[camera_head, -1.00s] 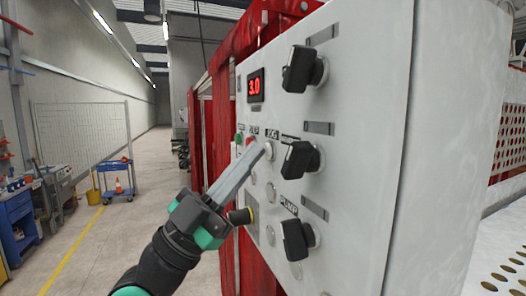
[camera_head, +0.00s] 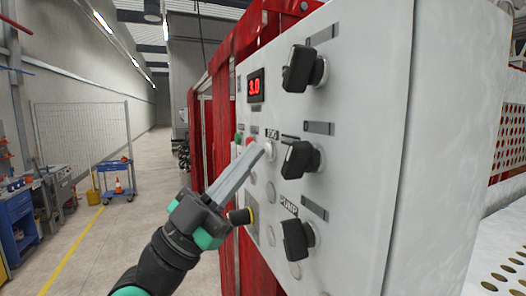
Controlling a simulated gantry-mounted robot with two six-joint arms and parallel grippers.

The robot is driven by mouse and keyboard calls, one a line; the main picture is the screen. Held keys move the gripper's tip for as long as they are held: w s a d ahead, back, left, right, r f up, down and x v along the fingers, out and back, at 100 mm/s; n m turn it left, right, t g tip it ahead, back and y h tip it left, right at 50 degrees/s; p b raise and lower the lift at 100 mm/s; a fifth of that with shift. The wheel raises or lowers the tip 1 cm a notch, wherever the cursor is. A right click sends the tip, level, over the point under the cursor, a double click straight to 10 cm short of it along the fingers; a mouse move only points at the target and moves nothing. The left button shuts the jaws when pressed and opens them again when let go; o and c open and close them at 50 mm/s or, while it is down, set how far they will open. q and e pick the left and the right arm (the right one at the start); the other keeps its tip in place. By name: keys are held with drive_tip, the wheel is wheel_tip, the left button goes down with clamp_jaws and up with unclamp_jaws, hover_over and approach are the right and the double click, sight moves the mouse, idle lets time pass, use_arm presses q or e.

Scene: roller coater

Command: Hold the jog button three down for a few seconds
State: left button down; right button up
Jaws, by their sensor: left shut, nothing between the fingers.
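The jog button (camera_head: 268,149) is a small pale round button under the JOG label on the grey control panel (camera_head: 360,120). My left gripper (camera_head: 261,148) is shut and empty, its fingertips at or just in front of that button, covering part of it. I cannot tell whether the button is pressed in. A green button (camera_head: 239,138) and a red button (camera_head: 250,142) sit just left of it. My right gripper is not in view.
Black rotary knobs (camera_head: 300,160) stick out right of the fingers, with another above (camera_head: 303,69) and one below by the PUMP label (camera_head: 297,240). Open floor lies left.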

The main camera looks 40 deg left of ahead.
use_arm(q)
drive_tip(key=shift+s+a, duration=0.4)
drive_tip(key=shift+s, duration=0.35)
drive_tip(key=s, duration=0.1)
drive_tip(key=s+a, duration=0.1)
drive_tip(key=s, duration=0.1)
drive_tip(key=s+a, duration=0.1)
drive_tip(key=shift+s+a+b, duration=0.2)
drive_tip(key=shift+a+b, duration=0.05)
drive_tip(key=shift+b, duration=0.05)
idle(0.4)
